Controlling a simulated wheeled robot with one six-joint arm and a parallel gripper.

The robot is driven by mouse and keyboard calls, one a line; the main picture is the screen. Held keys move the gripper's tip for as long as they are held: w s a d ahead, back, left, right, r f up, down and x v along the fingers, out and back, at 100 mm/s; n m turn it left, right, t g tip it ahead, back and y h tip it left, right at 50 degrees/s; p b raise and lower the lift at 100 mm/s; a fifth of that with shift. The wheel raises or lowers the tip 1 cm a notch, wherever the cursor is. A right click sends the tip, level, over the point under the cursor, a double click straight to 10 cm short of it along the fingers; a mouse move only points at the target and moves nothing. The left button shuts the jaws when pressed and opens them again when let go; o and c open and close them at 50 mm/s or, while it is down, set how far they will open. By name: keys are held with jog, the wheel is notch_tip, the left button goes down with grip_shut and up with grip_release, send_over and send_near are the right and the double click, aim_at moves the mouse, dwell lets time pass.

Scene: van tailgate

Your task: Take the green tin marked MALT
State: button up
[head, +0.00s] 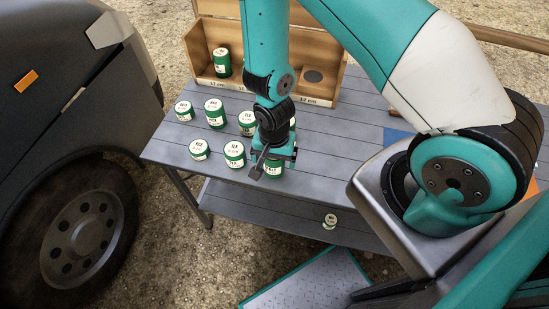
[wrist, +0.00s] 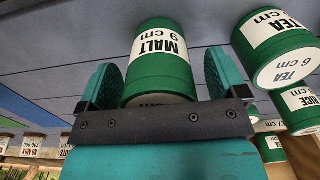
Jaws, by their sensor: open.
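The green MALT tin (wrist: 160,72) has a white label reading MALT 9 cm. In the wrist view it stands between the two teal fingers of my gripper (wrist: 162,88), with a gap visible at the left finger; contact at the right finger is unclear. In the head view the tin (head: 274,171) is at the front edge of the grey table, partly hidden by my gripper (head: 272,158). My gripper is open around the tin.
Other green tins stand close by, among them a TEA tin (wrist: 278,45) and a RICE tin (wrist: 300,108). A wooden box (head: 203,66) with a tin inside is at the back of the table (head: 165,145). A small tin (head: 330,221) sits on the lower shelf. A van stands at left.

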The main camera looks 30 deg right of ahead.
jog(key=shift+f, duration=0.15)
jog(key=c, duration=1.1)
